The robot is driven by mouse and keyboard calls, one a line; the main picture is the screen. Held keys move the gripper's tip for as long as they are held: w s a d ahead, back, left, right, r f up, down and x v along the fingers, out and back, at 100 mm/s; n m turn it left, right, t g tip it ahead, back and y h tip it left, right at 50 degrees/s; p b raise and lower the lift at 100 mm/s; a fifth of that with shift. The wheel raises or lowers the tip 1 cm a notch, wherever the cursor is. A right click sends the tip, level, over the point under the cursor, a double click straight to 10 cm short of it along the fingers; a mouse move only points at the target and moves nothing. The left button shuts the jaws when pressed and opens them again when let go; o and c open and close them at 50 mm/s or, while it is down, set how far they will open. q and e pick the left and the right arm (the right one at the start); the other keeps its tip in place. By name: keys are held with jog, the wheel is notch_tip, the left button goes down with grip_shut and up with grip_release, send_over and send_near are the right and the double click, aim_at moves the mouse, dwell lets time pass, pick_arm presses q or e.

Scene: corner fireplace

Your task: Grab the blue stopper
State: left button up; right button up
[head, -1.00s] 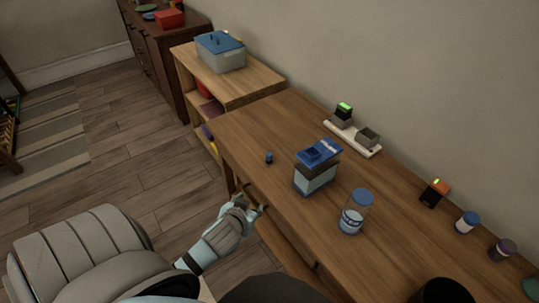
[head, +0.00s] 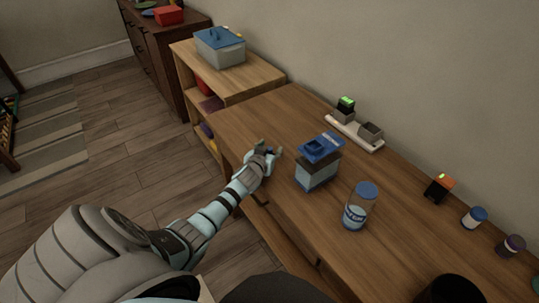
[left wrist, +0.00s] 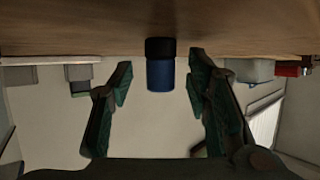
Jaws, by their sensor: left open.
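The blue stopper (left wrist: 160,74) shows in the left wrist view, small, blue with a dark band where it meets the wooden tabletop. That view looks upside down, with the tabletop along its top. My left gripper (head: 268,151) is open at the near edge of the table in the head view. In the left wrist view its two fingers stand on either side of the stopper, with clear gaps to it. The stopper seems to lie at or just beyond the fingertips. In the head view the gripper mostly hides it. My right gripper is not in view.
A white tray (head: 357,134) with two small blocks lies near the wall. A lower shelf (head: 249,88) adjoins the table's far end.

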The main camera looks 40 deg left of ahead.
pick_arm(q)
jog(key=c, duration=0.9)
jog(key=shift+c, duration=0.2)
